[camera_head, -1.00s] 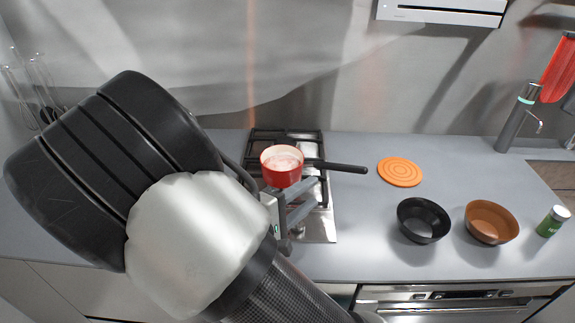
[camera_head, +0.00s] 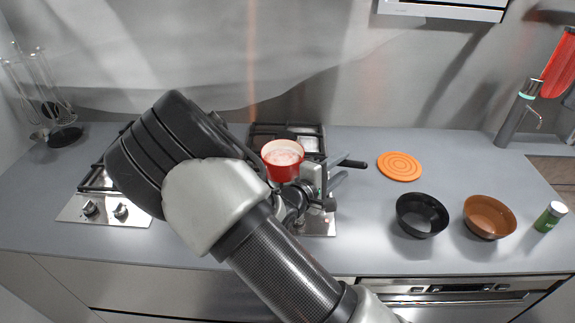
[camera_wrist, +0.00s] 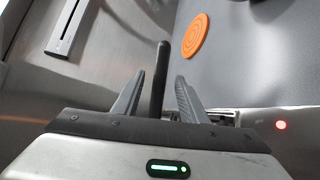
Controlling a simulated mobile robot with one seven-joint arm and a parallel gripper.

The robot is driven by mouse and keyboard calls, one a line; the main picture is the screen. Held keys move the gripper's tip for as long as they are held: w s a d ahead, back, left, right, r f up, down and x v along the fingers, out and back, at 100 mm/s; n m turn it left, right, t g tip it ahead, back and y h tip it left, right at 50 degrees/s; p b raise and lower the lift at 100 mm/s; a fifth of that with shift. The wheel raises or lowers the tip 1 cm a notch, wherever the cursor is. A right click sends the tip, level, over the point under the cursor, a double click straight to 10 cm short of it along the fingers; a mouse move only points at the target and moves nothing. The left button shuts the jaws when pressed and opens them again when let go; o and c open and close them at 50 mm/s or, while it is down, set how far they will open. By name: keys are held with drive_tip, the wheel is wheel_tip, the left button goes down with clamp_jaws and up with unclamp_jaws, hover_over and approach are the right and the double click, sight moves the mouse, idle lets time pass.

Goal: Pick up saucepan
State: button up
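The red saucepan (camera_head: 283,168) sits upright on the back of the hob, with whitish contents. Its dark handle points right, and part of it is hidden behind my gripper (camera_head: 335,170) in the head view. In the wrist view the black handle (camera_wrist: 160,60) runs between the two fingers of my gripper (camera_wrist: 160,76). The fingers are apart, with a gap visible on each side of the handle. The pan's body is not visible in the wrist view.
An orange round trivet (camera_head: 400,166) lies right of the handle. A black bowl (camera_head: 422,216), a brown bowl (camera_head: 490,217) and a green jar (camera_head: 550,217) stand further right. A second hob (camera_head: 100,205) is on the left. The counter between is clear.

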sight(343, 165)
drive_tip(key=x, duration=0.3)
clamp_jaws()
idle(1.4)
